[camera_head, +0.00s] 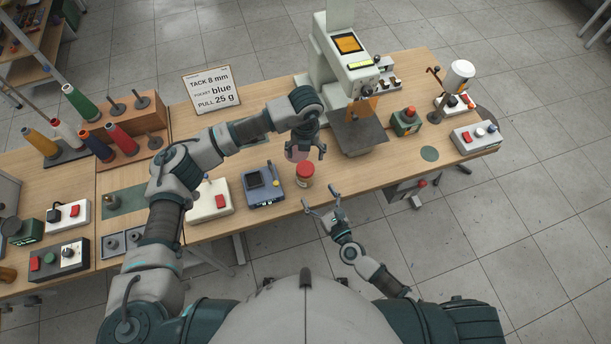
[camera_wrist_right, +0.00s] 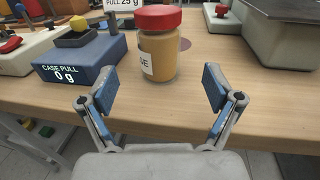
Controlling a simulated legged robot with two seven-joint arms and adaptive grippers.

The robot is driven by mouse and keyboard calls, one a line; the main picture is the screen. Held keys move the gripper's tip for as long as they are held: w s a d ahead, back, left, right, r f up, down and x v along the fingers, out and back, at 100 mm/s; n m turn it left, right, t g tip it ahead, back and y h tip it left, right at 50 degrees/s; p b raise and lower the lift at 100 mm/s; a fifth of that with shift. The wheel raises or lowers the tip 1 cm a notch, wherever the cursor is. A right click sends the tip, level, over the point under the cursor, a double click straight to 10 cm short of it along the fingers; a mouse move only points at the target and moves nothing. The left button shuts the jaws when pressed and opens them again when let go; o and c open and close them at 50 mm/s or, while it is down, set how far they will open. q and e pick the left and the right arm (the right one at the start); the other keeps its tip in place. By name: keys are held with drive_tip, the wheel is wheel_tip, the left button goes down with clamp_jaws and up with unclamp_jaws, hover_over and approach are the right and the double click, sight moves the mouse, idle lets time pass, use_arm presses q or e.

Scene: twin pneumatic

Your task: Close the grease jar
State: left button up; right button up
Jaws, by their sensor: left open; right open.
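The grease jar (camera_head: 304,182) stands upright near the table's front edge. It is amber with a white label, and its red lid (camera_head: 305,168) sits on top. In the right wrist view the jar (camera_wrist_right: 160,60) and lid (camera_wrist_right: 158,18) show close up; I cannot tell whether the lid is tight. My left gripper (camera_head: 306,153) is open and empty, pointing down just behind the jar in the head view. My right gripper (camera_head: 320,197) is open in front of the table edge. In its wrist view the fingers (camera_wrist_right: 160,90) lie either side, short of the jar.
A blue-grey pull gauge (camera_head: 264,188) stands left of the jar and reads "CASE PULL 0 g" in the wrist view. A press (camera_head: 352,75) stands behind to the right. A sign (camera_head: 211,90) stands at the back.

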sight(310, 182)
drive_tip(key=x, duration=0.7)
drive_tip(key=shift+w+a, duration=0.1)
use_arm(q)
drive_tip(key=shift+a, duration=0.15)
use_arm(e)
drive_tip(key=shift+w+a, duration=0.4)
drive_tip(key=shift+w, duration=0.15)
drive_tip(key=shift+d, duration=0.15)
drive_tip(key=shift+c, duration=0.2)
use_arm(q)
drive_tip(key=shift+d, duration=0.2)
use_arm(e)
drive_tip(key=c, duration=0.4)
clamp_jaws()
use_arm(q)
drive_tip(key=m, duration=0.4)
drive_tip(key=shift+w+m, duration=0.1)
drive_tip(key=shift+m, duration=0.2)
